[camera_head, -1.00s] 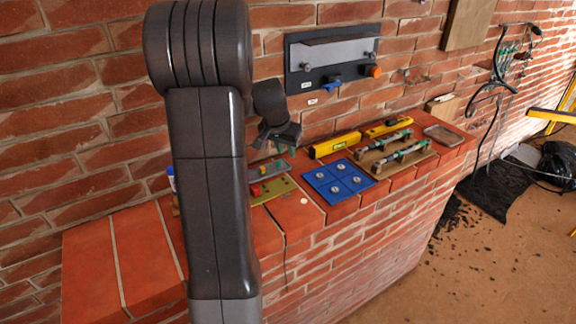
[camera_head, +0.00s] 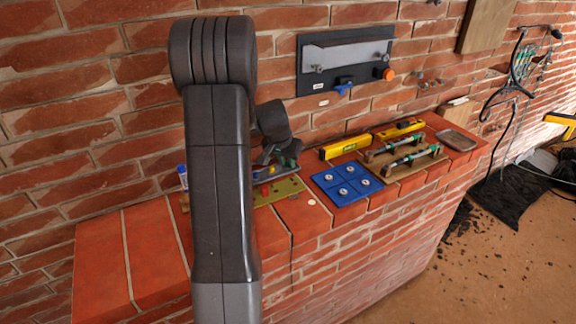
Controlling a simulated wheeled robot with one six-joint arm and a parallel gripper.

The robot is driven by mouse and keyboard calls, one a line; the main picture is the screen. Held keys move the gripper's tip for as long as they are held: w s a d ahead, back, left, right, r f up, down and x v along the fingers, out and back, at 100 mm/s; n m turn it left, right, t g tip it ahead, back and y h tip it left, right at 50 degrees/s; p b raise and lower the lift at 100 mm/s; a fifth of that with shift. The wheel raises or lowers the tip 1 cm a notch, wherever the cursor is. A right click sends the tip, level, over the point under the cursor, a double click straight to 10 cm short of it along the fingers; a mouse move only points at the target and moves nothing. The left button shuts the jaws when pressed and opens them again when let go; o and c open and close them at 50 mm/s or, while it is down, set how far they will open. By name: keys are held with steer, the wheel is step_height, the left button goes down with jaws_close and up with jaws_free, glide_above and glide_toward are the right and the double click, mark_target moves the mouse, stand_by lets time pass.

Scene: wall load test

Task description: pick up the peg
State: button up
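My gripper (camera_head: 277,157) is low over the brick ledge, at the back of the olive board (camera_head: 283,191), partly behind my own dark arm. It is small and dark here, and I cannot see whether its fingers are open or shut. A small green piece (camera_head: 291,164) shows right beside it; I cannot tell whether it is held. A grey tray or block (camera_head: 272,173) lies just below the gripper. I cannot make out the peg for certain; it may be hidden by my arm or gripper.
A blue mat (camera_head: 326,181) with several round metal pieces lies right of the board. Beyond are yellow levels (camera_head: 345,147), a wooden rack (camera_head: 381,168) and a shallow tray (camera_head: 456,139). A black panel (camera_head: 345,80) hangs on the wall. The ledge's left front is clear.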

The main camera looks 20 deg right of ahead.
jaws_close()
